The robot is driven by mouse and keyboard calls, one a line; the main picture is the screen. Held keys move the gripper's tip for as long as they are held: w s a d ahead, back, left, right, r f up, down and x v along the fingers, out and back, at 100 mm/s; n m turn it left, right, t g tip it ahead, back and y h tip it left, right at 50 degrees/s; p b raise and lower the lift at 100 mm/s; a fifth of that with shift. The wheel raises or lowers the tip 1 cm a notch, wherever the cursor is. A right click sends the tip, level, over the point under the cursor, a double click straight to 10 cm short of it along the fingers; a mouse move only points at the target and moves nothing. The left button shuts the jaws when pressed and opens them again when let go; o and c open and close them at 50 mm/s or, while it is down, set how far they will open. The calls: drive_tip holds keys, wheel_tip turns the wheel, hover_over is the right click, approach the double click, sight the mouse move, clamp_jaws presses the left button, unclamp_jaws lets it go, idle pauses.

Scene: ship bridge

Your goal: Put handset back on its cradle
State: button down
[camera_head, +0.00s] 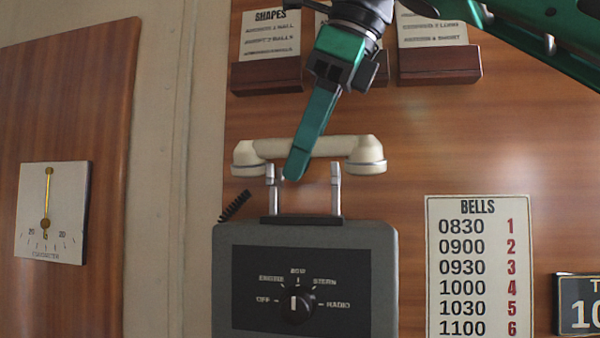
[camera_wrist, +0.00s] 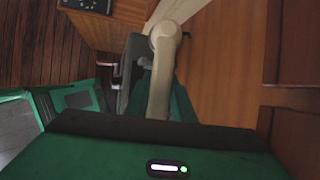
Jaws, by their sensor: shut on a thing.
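The cream handset (camera_head: 328,147) is level at the top of the grey phone box (camera_head: 222,270) in the head view. The cradle (camera_head: 336,190) is a pair of metal posts on the box's top. The handset's bar lies at the tops of the posts; I cannot tell whether it touches them. My gripper (camera_head: 294,174) comes down from above and is shut on the middle of the handset. Its green finger hides part of the bar. In the wrist view the handset (camera_wrist: 160,85) runs up from the gripper, with one end piece visible.
The box's front has a rotary knob (camera_head: 297,307). A dark coiled cord (camera_head: 235,206) shows at its left. A bells sign (camera_head: 480,265) is right of the box. Placard holders (camera_head: 440,64) are on the wood wall above. A gauge (camera_head: 53,212) is at far left.

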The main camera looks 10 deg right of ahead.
sight(332, 136)
drive_tip(key=shift+f, duration=0.75)
drive_tip(key=shift+w+f, duration=0.1)
drive_tip(key=shift+w, duration=0.1)
drive_tip(key=shift+f, duration=0.4)
drive_tip(key=c, duration=1.5)
unclamp_jaws()
drive_tip(key=shift+c, duration=0.2)
drive_tip(key=shift+r, duration=0.2)
drive_tip(key=v, duration=0.9)
drive_tip(key=shift+w+d+r, duration=0.1)
drive_tip(key=shift+d+r, duration=0.05)
drive_tip(key=shift+r, duration=0.05)
drive_tip(key=shift+v, duration=0.8)
